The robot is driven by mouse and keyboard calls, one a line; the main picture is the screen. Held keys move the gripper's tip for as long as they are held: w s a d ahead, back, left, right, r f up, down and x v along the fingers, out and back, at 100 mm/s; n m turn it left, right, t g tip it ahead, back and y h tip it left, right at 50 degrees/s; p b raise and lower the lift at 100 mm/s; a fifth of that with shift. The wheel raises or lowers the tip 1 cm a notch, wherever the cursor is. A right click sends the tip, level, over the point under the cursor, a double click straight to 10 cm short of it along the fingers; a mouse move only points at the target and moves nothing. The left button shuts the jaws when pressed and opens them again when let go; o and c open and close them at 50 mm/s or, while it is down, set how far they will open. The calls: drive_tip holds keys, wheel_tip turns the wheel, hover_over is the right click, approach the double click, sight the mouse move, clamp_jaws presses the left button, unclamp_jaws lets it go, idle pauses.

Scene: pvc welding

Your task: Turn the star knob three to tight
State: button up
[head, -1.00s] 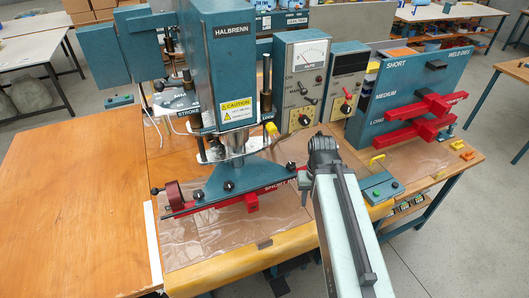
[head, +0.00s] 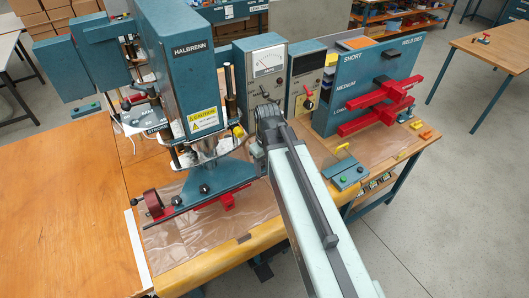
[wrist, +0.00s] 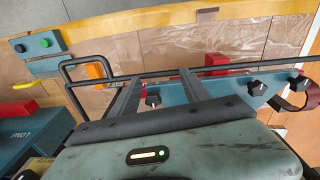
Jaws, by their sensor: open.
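The blue-green clamp plate (head: 222,176) under the HALBRENN press carries black star knobs. One knob (head: 204,189) shows at its middle in the head view. The right end of the plate is hidden behind my arm there. In the wrist view, black knobs sit along the plate: one knob (wrist: 152,100) at the left, one (wrist: 257,88) at the right and another (wrist: 300,82) further right. My gripper (wrist: 160,76) is open, and the left knob appears between its two dark fingers. I cannot tell whether they touch it. No number on the knobs is legible.
The amber front edge (head: 215,262) of the bench runs below the plate. Meter boxes (head: 262,75) stand behind. A rack with red bars (head: 375,110) is at the right. Bare bench lies left.

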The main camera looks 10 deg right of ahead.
drive_tip(key=w+n, duration=0.3)
drive_tip(key=n, duration=0.1)
drive_tip(key=w+n, duration=0.2)
drive_tip(key=n, duration=0.3)
drive_tip(key=w+n, duration=0.3)
drive_tip(key=n, duration=0.1)
drive_tip(key=shift+w+r+n+g+p, duration=0.25)
drive_tip(key=shift+w+n+g+p, duration=0.05)
drive_tip(key=shift+w+p, duration=0.05)
drive_tip(key=n, duration=0.1)
drive_tip(key=w+n, duration=0.1)
drive_tip(key=shift+n, duration=0.4)
wheel_tip(320, 180, down, 8)
drive_tip(key=b, duration=0.8)
drive_tip(key=shift+r, duration=0.1)
